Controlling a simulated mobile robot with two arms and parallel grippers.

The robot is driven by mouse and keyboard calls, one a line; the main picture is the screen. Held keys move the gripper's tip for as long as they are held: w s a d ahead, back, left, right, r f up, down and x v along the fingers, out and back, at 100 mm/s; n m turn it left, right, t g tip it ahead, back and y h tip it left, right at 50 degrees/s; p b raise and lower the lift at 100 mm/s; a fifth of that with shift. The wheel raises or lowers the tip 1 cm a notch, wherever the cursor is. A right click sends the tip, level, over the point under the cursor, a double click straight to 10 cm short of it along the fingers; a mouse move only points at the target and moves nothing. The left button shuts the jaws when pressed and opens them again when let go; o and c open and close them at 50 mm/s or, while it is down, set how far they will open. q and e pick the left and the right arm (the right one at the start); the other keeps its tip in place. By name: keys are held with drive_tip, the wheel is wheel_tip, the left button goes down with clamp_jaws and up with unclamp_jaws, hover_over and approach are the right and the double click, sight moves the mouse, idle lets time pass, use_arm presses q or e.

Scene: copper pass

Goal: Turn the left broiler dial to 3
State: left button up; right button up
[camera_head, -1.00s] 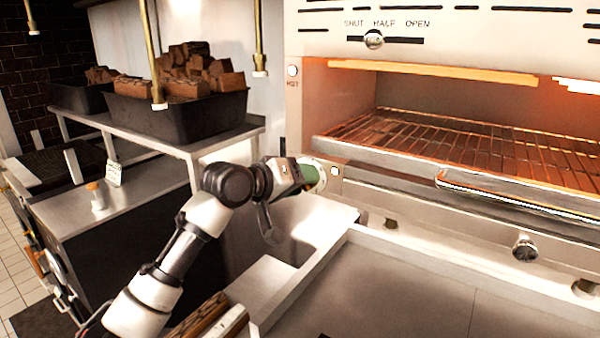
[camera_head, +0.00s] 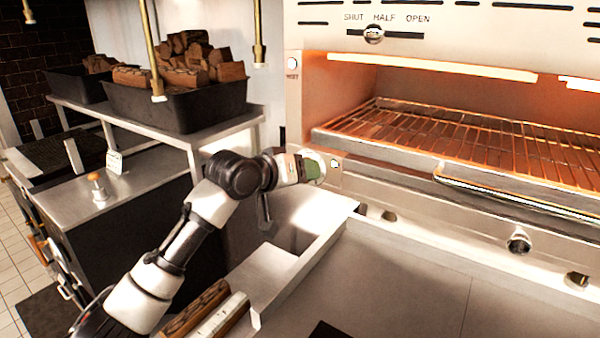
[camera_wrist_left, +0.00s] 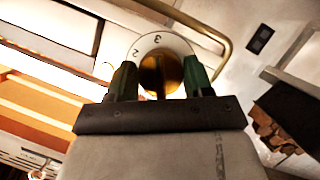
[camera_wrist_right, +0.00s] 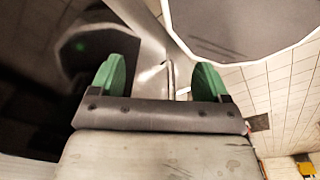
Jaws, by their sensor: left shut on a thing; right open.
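The left broiler dial (camera_wrist_left: 160,74) shows in the left wrist view as a brass knob on a white plate with the numbers 2 and 3 visible. The 3 sits near the top of the plate, just above the knob; the 2 is to its left. My left gripper (camera_wrist_left: 160,80) is shut on the knob, one green finger on each side. In the head view my left gripper (camera_head: 312,169) is at the left end of the broiler front (camera_head: 400,185) and hides most of the dial. My right gripper (camera_wrist_right: 164,80) is open and empty in the right wrist view.
The broiler rack (camera_head: 470,140) glows above the front panel, with a long handle bar (camera_head: 510,198) below it. Another knob (camera_head: 519,243) is to the right. A steel counter (camera_head: 400,280) lies in front. A bin of logs (camera_head: 180,100) stands left.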

use_arm(q)
drive_tip(key=o, duration=0.9)
drive_tip(key=b+v, duration=0.3)
drive_tip(key=v, duration=0.7)
drive_tip(key=shift+s+a+r, duration=0.1)
drive_tip(key=shift+s+a, duration=0.15)
